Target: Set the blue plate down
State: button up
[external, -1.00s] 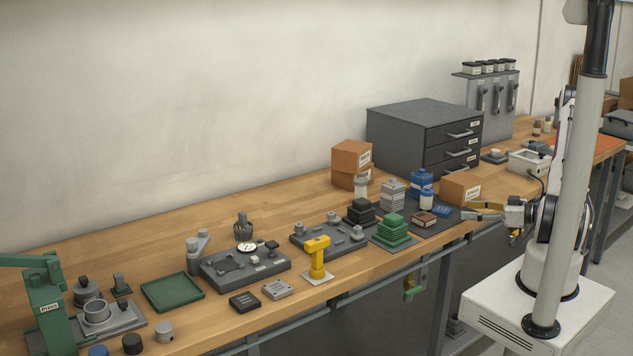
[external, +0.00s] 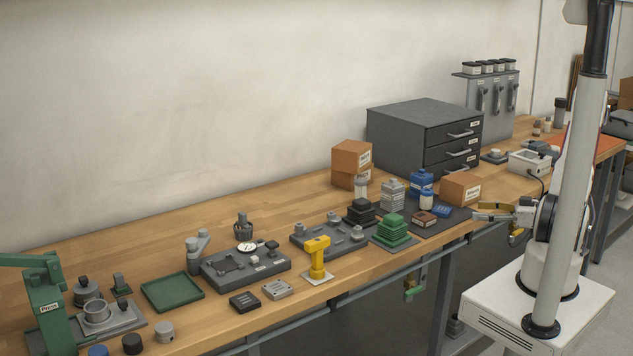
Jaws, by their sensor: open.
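The blue plate (external: 443,211) is small and flat, with pale markings. It lies on the dark mat (external: 428,231) near the bench's front edge, right of a red-brown block (external: 424,219). My gripper (external: 479,211) is open, with nothing seen between its fingers. It is to the right of the blue plate and apart from it, at the bench's front edge. Its fingers point left. My arm's column hides part of the arm behind it.
A green stepped stack (external: 392,229) and a yellow stand (external: 317,257) are to the left. A grey drawer cabinet (external: 400,136) stands behind.

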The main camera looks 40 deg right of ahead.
jog(key=shift+o, duration=0.5)
jog(key=g+h, duration=0.3)
jog(key=g, duration=0.3)
send_near(442, 211)
jog(key=shift+w+d+r+n, duration=0.2)
jog(key=shift+w+r, duration=0.05)
jog(key=shift+w, duration=0.2)
jog(key=shift+w+d+r+n, duration=0.2)
jog(key=shift+w+r, duration=0.05)
jog(key=shift+w, duration=0.15)
jog(key=shift+s+d+f+m+g, duration=0.15)
jog(key=shift+d+f+m+g, duration=0.2)
jog(key=shift+m, duration=0.15)
jog(key=shift+x, duration=1.3)
